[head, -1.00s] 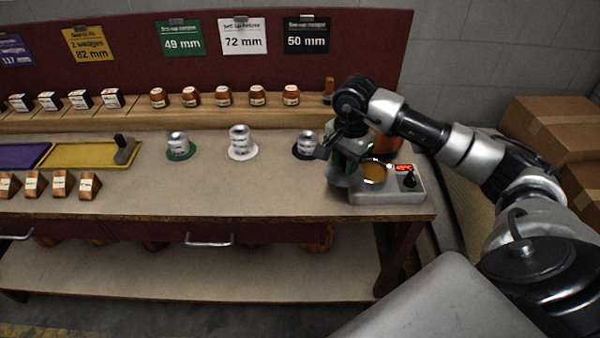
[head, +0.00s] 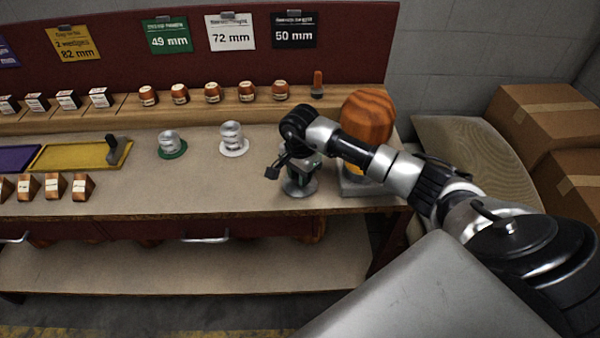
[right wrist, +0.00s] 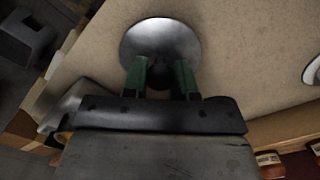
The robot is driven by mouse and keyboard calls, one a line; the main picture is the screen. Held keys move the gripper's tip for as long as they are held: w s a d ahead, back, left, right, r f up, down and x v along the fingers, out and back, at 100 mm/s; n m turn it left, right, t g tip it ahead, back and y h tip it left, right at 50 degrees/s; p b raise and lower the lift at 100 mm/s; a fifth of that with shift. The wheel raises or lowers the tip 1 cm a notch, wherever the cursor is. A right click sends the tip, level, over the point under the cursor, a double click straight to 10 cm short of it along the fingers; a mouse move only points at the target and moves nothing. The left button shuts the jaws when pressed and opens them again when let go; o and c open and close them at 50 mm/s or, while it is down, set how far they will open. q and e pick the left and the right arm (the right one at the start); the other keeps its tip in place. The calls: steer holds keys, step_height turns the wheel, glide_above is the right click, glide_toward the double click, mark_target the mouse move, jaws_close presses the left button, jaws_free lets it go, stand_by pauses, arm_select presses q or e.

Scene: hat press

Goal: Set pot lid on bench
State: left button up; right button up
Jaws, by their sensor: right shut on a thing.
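The pot lid (head: 300,189) is a round grey metal disc with a dark knob, seen near the front right of the bench (head: 235,187). My right gripper (head: 303,172) is above it. In the right wrist view the lid (right wrist: 160,34) lies flat ahead of the green fingertips (right wrist: 160,78), which are shut on its knob. The lid is level and at or just above the bench top; I cannot tell whether it touches. My left gripper is not in view.
White (head: 233,148) and green (head: 172,151) based stacks stand left of the lid. A yellow tray (head: 70,157) lies further left. Bare bench lies between the lid and the white stack.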

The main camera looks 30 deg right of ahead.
steer(key=shift+f, duration=0.15)
steer(key=o, duration=0.9)
steer(key=shift+o, duration=0.2)
steer(key=shift+r, duration=0.35)
step_height(320, 180, up, 12)
steer(key=b, duration=0.1)
steer(key=shift+f+b, duration=0.15)
steer(key=shift+b, duration=0.25)
